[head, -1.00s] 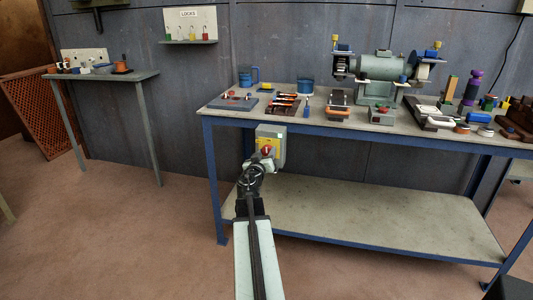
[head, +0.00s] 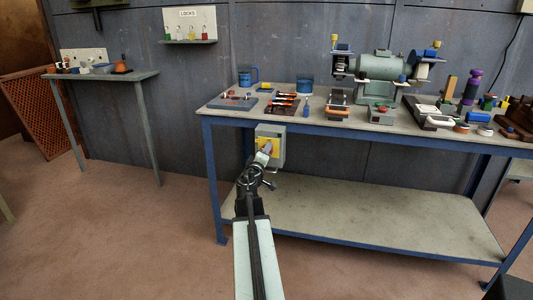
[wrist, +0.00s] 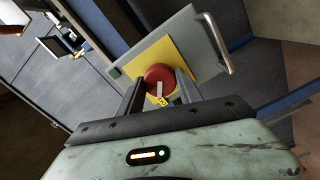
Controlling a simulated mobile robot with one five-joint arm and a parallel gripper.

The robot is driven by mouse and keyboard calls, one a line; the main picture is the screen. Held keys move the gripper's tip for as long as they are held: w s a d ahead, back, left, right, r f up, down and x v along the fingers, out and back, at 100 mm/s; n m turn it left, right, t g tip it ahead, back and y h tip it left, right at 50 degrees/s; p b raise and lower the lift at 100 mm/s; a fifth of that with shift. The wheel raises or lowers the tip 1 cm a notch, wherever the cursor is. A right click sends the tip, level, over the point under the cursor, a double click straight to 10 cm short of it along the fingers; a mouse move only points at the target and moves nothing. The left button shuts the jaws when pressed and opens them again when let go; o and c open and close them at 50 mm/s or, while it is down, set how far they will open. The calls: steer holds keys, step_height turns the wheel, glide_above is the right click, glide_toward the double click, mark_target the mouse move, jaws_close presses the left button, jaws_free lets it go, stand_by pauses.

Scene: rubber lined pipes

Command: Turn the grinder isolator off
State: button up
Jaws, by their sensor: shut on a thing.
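The isolator is a grey box (head: 279,147) with a yellow plate (wrist: 164,56), fixed under the front edge of the bench at its left end. Its round red knob (wrist: 160,79) has a pale bar across its face and shows between my fingers in the wrist view. My gripper (wrist: 160,88) is shut on the red knob, with one finger on each side of it. In the head view my gripper (head: 263,156) covers the knob. The isolator appears tilted in the wrist view because my wrist is rolled.
The bench (head: 320,110) carries a green grinder (head: 382,67), tools and several small parts. A lower shelf (head: 370,220) lies beneath. A side table (head: 110,76) and a locks board (head: 190,28) stand at left. The floor to the left is clear.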

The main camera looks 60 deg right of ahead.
steer(key=n, duration=0.3)
steer(key=shift+w+a+n, duration=0.15)
steer(key=shift+w+n, duration=0.1)
steer(key=shift+n, duration=1.85)
steer(key=o, duration=1.4)
steer(key=shift+c, duration=0.2)
steer(key=shift+s, duration=0.1)
